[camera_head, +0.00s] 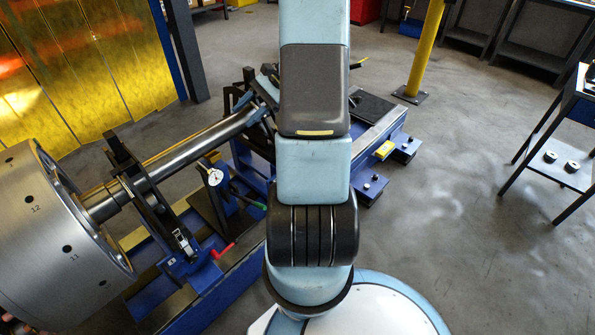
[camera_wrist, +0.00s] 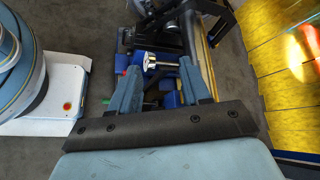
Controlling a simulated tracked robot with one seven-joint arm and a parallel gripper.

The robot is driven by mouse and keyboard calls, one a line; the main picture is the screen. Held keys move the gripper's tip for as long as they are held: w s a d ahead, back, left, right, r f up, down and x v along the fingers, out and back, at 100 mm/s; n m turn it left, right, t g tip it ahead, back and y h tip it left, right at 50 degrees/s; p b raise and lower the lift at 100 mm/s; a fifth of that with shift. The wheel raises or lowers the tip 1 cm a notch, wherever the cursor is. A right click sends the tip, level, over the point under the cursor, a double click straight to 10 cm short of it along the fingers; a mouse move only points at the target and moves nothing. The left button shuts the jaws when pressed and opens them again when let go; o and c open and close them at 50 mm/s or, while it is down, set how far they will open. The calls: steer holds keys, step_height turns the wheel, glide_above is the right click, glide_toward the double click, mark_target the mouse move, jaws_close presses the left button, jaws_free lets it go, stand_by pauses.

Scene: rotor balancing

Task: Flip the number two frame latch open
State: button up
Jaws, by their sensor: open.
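A rotor's steel shaft (camera_head: 190,145) rests across two dark frames on a blue stand. The near frame (camera_head: 150,195) carries a latch (camera_head: 183,242) and a red handle (camera_head: 222,250) at its lower end. The far frame (camera_head: 246,88) is partly hidden behind my arm; its latch cannot be made out. No frame number is readable. My gripper (camera_wrist: 160,87) is open in the wrist view, its two light blue fingers apart over the stand, with nothing visibly held. A shiny round metal part (camera_wrist: 155,63) shows beyond and between the fingertips. In the head view my arm mostly hides the gripper.
A large numbered steel drum (camera_head: 60,235) fills the left. A dial gauge (camera_head: 214,175) stands beside the shaft, near a green handle (camera_head: 250,204). A yellow curtain (camera_head: 90,65) hangs behind. A yellow post (camera_head: 425,50) and a workbench (camera_head: 560,130) stand right; floor between is clear.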

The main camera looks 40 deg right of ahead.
steer(key=s+d+f+m+t, duration=0.2)
steer(key=d+f+m+t, duration=0.75)
steer(key=d+f, duration=0.65)
steer(key=s+d+f+m+t+h, duration=0.25)
steer(key=s+f+m+h, duration=0.3)
steer(key=f, duration=0.55)
steer(key=s+d+f+m+t+h, duration=0.1)
steer(key=s+f+m+t+h, duration=0.35)
steer(key=f, duration=0.65)
steer(key=w+m+g, duration=0.1)
steer(key=w, duration=1.1)
steer(key=shift+w+a+m, duration=0.35)
steer(key=shift+a, duration=0.05)
steer(key=shift+c, duration=0.2)
jaws_close()
